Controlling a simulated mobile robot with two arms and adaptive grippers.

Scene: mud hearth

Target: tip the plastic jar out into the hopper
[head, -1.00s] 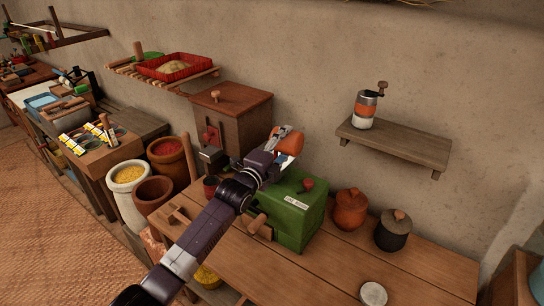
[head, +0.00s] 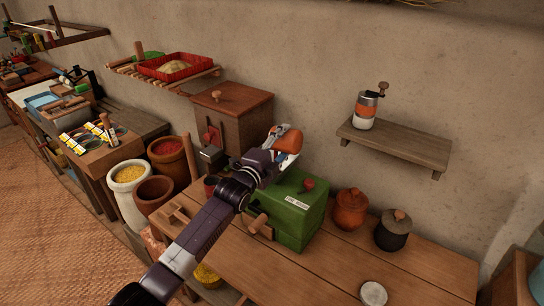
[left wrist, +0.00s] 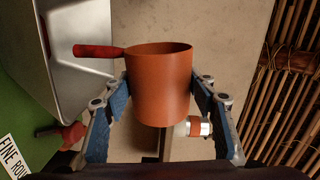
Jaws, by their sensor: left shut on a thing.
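My left gripper (head: 277,158) is shut on the orange plastic jar (head: 288,140), holding it above the green mill (head: 303,216). In the left wrist view the jar (left wrist: 160,85) sits between both blue-padded fingers. Its mouth points to the top of that picture, and the jar looks tipped about onto its side. The grey metal hopper (left wrist: 85,60) is at the left of the wrist view, beside and below the jar; my gripper mostly hides it in the head view. The jar's contents do not show. My right gripper is not in view.
A brown wooden box (head: 232,112) stands behind my gripper. Orange (head: 351,208) and black (head: 393,229) lidded pots stand right of the mill. A wall shelf (head: 400,143) holds a grinder (head: 366,108). The table front is clear around a pale disc (head: 373,293).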

